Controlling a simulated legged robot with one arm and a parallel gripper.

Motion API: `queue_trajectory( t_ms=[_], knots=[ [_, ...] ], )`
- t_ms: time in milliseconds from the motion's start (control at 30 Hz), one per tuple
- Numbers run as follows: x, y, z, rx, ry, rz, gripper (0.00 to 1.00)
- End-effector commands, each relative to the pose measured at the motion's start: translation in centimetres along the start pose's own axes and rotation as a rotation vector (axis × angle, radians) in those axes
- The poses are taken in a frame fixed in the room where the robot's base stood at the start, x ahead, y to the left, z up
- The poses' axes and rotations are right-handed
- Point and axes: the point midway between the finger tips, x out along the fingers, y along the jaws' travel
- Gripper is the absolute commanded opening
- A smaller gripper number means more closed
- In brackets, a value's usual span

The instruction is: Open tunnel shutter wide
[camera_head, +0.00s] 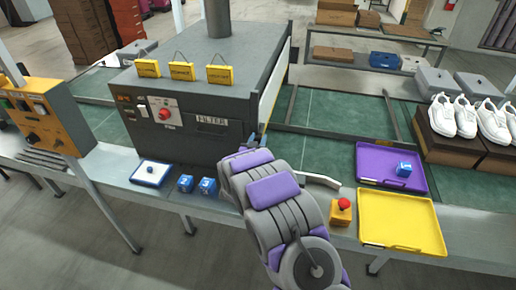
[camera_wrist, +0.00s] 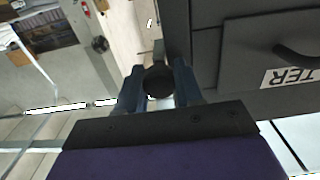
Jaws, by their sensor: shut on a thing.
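The grey tunnel machine (camera_head: 210,60) stands on the line at the left of centre in the head view. A pale panel with yellow edging (camera_head: 270,92) shows on its right end, likely the shutter; how far open it is I cannot tell. My gripper (camera_wrist: 158,84) has its blue fingers around a dark round handle (camera_wrist: 158,80) in the wrist view, beside the dark machine body. In the head view my grey and purple arm reaches the machine's front right corner and hides most of the grip. The handle's link to the shutter is not clear.
The machine's front carries a red button (camera_head: 164,114) and a FILTER drawer (camera_head: 215,138). To the right are a red-topped yellow button box (camera_head: 341,211), a purple tray (camera_head: 372,163) and a yellow tray (camera_head: 400,236).

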Motion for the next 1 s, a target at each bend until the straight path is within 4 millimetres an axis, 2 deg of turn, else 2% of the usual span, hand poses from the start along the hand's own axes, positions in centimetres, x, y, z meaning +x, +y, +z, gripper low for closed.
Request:
queue_trajectory(
  t_ms=[33,233,400,733,767,1000],
  knots=[
    [0.0,-0.2,-1.8,0.002,0.006,-0.004,0.00],
    [0.0,-0.2,-4.8,0.003,0.009,-0.003,0.00],
    [0.1,-0.2,-5.5,0.001,0.007,-0.003,0.00],
    [0.1,-0.2,-5.4,-0.001,0.004,-0.004,0.00],
    [0.1,-0.2,-5.4,-0.001,0.004,-0.004,0.36],
    [0.0,-0.1,-5.4,0.000,0.003,-0.002,0.59]
  ],
)
